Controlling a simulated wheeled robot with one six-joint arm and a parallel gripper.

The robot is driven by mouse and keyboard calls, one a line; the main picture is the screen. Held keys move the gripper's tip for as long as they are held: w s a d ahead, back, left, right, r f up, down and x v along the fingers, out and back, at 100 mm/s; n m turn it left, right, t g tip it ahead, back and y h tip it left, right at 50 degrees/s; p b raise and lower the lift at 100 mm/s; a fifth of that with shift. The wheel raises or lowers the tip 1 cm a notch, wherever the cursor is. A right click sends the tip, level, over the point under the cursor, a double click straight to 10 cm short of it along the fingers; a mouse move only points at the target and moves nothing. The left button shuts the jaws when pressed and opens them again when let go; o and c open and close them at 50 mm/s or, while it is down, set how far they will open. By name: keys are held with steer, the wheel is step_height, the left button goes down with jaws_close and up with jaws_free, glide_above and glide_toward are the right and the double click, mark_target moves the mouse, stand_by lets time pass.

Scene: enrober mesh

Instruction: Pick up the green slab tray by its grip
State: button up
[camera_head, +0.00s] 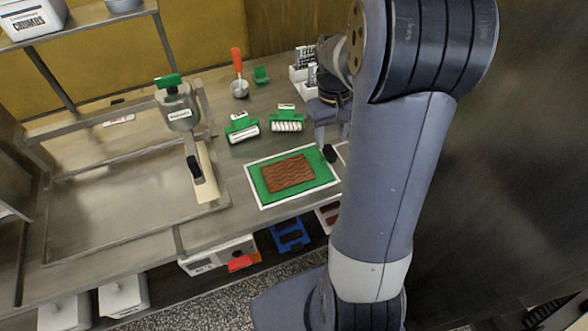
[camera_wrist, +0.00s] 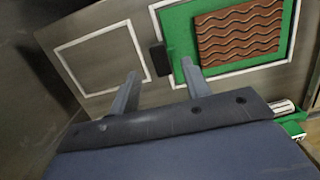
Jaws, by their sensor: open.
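The green slab tray (camera_head: 325,172) lies flat on the bench inside a white outline, with a brown wavy slab (camera_head: 288,174) on it. Its black grip (camera_head: 330,153) stands at the tray's edge on the side toward my arm. In the wrist view the tray (camera_wrist: 178,32) and slab (camera_wrist: 240,28) are at the upper right, and the black grip (camera_wrist: 158,58) is at the upper middle. My gripper (camera_wrist: 159,68) is open and empty. Its two fingers appear on either side of the grip in that view. I cannot tell the gap between fingers and grip.
A second white outline (camera_wrist: 101,57) beside the tray is empty. A steel tray with a dispenser (camera_head: 178,108) is at the left.

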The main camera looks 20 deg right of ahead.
mark_target(330, 150)
step_height(330, 150, down, 4)
steer(key=shift+s, duration=0.15)
steer(key=shift+c, duration=0.5)
jaws_close()
